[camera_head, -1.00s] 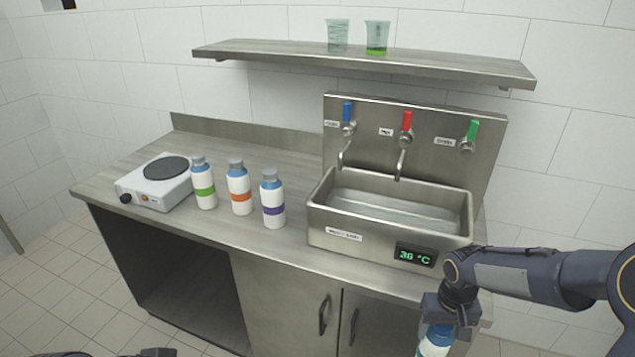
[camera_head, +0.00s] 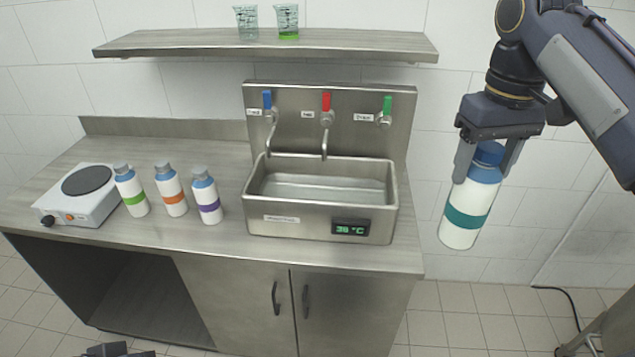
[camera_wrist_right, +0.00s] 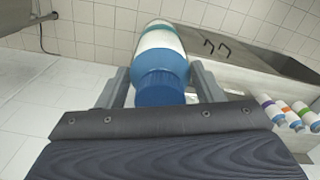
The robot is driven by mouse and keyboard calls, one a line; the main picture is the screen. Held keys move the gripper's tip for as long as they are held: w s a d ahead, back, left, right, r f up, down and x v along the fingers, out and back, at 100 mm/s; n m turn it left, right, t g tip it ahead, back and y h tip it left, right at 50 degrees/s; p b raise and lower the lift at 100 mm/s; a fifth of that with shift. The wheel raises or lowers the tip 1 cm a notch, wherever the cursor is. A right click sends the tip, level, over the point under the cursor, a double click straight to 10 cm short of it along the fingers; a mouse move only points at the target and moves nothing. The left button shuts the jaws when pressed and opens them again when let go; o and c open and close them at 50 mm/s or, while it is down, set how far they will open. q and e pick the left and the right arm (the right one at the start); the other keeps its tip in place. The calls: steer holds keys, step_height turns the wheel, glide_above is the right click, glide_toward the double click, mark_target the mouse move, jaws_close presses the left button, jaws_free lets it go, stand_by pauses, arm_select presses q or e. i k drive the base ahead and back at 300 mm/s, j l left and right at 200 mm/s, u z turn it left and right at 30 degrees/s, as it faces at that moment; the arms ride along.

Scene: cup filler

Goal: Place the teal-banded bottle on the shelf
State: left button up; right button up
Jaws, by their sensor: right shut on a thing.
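The teal-banded bottle (camera_head: 467,212) is white with a blue top and hangs slightly tilted in the air, right of the counter. My right gripper (camera_head: 489,158) is shut on its blue neck from above. In the right wrist view the bottle (camera_wrist_right: 160,55) sits between the fingers of the right gripper (camera_wrist_right: 160,88). The shelf (camera_head: 190,41) is on the wall above the sink, at the left of the held bottle. My left gripper (camera_head: 118,350) is only partly in view at the bottom edge, and its jaws cannot be made out.
Two beakers (camera_head: 247,22) (camera_head: 287,22) stand on the shelf; its right part is clear. Bottles with green (camera_head: 131,191), orange (camera_head: 171,190) and purple (camera_head: 206,196) bands stand beside a hot plate (camera_head: 78,197). A steel sink (camera_head: 280,219) with three taps fills the counter's right end.

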mark_target(128, 42)
steer(key=i+j+z, duration=0.15)
steer(key=j+z, duration=0.25)
steer(key=j, duration=0.2)
steer(key=j+z, duration=0.45)
steer(key=j, duration=0.15)
steer(key=j+z, duration=0.4)
steer(key=j, duration=1.6)
steer(key=j+u, duration=0.3)
steer(key=u, duration=0.2)
steer(key=i+j+u, duration=0.1)
steer(key=u, duration=0.35)
steer(key=i+j+u, duration=0.15)
steer(key=j+u, duration=0.2)
steer(key=u, duration=0.15)
